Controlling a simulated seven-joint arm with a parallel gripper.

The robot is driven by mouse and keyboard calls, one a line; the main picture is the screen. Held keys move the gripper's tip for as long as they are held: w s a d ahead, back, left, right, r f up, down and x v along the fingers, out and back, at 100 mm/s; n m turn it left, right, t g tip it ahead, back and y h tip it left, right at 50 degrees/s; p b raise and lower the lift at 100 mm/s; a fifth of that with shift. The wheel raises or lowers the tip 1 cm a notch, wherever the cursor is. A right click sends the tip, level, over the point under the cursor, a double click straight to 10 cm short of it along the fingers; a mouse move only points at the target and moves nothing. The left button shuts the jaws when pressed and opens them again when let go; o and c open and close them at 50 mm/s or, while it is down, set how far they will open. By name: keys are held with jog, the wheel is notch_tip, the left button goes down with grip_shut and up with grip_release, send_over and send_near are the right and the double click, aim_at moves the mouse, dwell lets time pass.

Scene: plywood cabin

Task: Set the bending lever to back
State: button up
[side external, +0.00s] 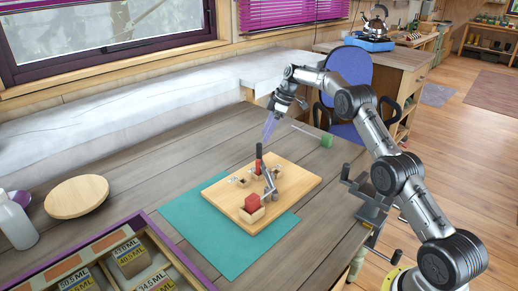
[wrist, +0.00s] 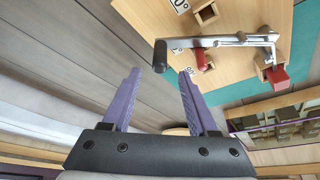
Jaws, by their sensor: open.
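The bending lever (side external: 270,183) is a grey metal bar on a light wooden board (side external: 300,180), with a dark upright handle at its far end in the side view. In the wrist view the lever (wrist: 225,40) runs across the board, its dark cylindrical handle (wrist: 160,56) at the left end. A red block (side external: 252,203) sits in a wooden holder near the front corner; it also shows in the wrist view (wrist: 277,75). My gripper (side external: 267,140) is above the handle, its purple fingers apart. In the wrist view the handle appears between and just beyond the fingertips (wrist: 160,72); contact cannot be told.
The board lies on a teal mat (side external: 190,215) on the grey table. A green-handled rod (side external: 326,140) lies behind it. A purple-rimmed tray (side external: 150,225), a round wooden disc (side external: 76,196) and a white bottle (side external: 15,222) stand to the left. A clamp grips the table's right edge.

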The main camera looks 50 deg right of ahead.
aim_at(259, 148)
jog(key=x, duration=0.7)
jog(key=shift+f, duration=0.25)
grip_shut()
dwell(1.1)
